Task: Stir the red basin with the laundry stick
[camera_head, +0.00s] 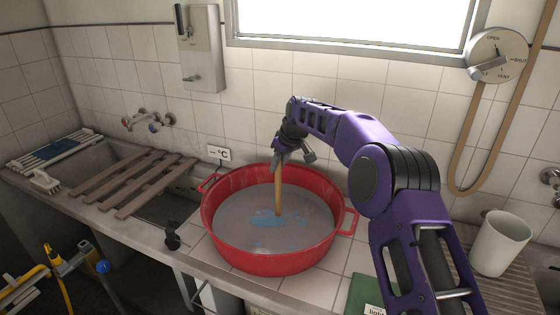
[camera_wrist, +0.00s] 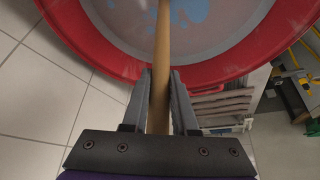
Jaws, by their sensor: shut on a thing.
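The red basin (camera_head: 270,262) stands on the tiled counter, filled with greyish water that has blue patches in it. The wooden laundry stick (camera_head: 278,190) stands nearly upright, its lower end in the water near the middle of the basin. My gripper (camera_head: 282,150) is above the basin and shut on the upper part of the stick. In the wrist view, the stick (camera_wrist: 161,70) runs between my two fingers (camera_wrist: 160,100) toward the basin (camera_wrist: 110,52). The stick's lower tip is hidden by the water.
A concrete washtub with wooden slats (camera_head: 135,182) and a tap (camera_head: 148,120) is at the left. A small dark object (camera_head: 172,236) sits at the counter's front edge. A white cup (camera_head: 500,243) stands at the right. A brown hose (camera_head: 480,150) hangs on the wall.

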